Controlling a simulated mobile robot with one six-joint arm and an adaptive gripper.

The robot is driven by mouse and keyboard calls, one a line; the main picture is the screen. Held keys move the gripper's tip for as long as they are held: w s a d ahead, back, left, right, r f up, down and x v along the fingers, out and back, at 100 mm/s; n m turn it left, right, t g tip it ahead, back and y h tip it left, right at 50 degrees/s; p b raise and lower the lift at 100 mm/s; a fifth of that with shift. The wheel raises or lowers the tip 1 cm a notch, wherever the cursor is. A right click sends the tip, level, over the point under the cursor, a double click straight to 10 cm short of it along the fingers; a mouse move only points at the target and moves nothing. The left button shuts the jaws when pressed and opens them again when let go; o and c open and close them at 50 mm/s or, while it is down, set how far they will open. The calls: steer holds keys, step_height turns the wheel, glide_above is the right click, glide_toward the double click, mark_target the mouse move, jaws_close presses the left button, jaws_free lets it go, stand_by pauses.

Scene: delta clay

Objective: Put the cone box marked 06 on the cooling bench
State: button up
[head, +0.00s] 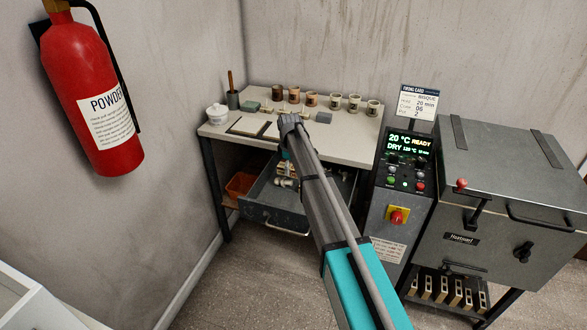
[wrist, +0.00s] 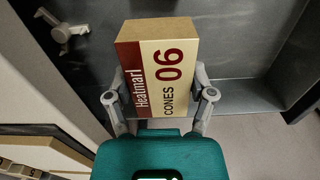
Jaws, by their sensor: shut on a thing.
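The cone box marked 06 (wrist: 160,68) shows in the wrist view, cream with a dark red band reading "Heatmarl" and a brown top. My gripper (wrist: 158,95) is shut on it, one finger at each side. Behind the box is a dark grey metal tray or drawer interior (wrist: 235,50). No label shows whether this is the cooling bench.
Several small pots (head: 335,101), a white lidded jar (head: 217,113) and flat tiles stand on the bench. More small items (head: 285,183) lie in the drawer. A control panel (head: 405,165) and a grey kiln (head: 500,180) stand right; a fire extinguisher (head: 90,95) hangs left.

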steer(key=shift+r, duration=0.15)
steer(key=shift+w+r+p, duration=0.1)
steer(key=shift+r+p, duration=0.55)
steer(key=shift+p, duration=0.15)
step_height(320, 180, up, 29)
steer(key=p, duration=2.9)
steer(key=shift+r, duration=0.15)
steer(key=shift+w+d, duration=0.1)
steer(key=shift+w, duration=0.1)
